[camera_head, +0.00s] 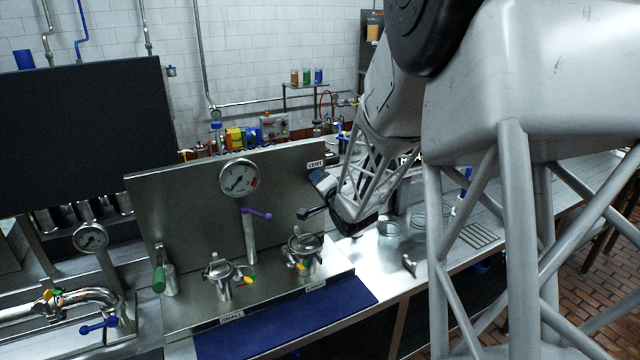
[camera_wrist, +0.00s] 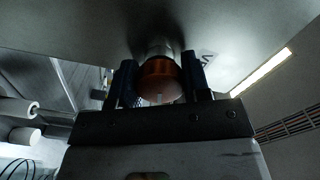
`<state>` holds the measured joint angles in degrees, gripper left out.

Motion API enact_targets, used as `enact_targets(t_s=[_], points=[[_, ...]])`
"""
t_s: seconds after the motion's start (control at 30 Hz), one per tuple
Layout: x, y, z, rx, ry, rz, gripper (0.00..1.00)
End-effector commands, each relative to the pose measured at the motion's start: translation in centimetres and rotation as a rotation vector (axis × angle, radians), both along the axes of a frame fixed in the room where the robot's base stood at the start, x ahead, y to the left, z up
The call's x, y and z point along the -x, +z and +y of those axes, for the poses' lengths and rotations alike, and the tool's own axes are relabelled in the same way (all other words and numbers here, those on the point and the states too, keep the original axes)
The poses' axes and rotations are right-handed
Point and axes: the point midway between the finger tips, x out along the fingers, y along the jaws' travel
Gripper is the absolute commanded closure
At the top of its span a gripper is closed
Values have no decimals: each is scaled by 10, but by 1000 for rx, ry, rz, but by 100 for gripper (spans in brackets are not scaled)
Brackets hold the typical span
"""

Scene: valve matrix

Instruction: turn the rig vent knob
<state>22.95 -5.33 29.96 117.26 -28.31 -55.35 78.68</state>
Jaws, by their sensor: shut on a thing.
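The rig is an upright metal panel (camera_head: 200,230) with a pressure gauge (camera_head: 238,178). A VENT label (camera_head: 315,164) sits near its upper right edge. In the wrist view an orange-brown round vent knob (camera_wrist: 160,78) stands out from the panel on a metal stem, between the two dark fingers of my gripper (camera_wrist: 160,84). The fingers are shut on the knob from both sides. In the head view my gripper (camera_head: 318,196) is at the panel's right part, just below the VENT label, and the knob is hidden there.
A purple-handled valve (camera_head: 257,213), two small metal vessels, one labelled SMALL (camera_head: 222,280), and a green-handled lever (camera_head: 159,279) are on the rig. A blue mat (camera_head: 285,320) lies in front.

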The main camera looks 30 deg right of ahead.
Motion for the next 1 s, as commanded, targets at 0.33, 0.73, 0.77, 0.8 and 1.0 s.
enact_targets(t_s=[0.33, 0.73, 0.77, 0.8, 1.0], points=[[0, 0, 0, -190, -1, 0, 80], [0, 0, 0, -228, -1, 0, 80], [0, 0, 0, -228, -1, 0, 80], [0, 0, 0, -228, -1, 0, 80], [0, 0, 0, -227, -1, 0, 40]])
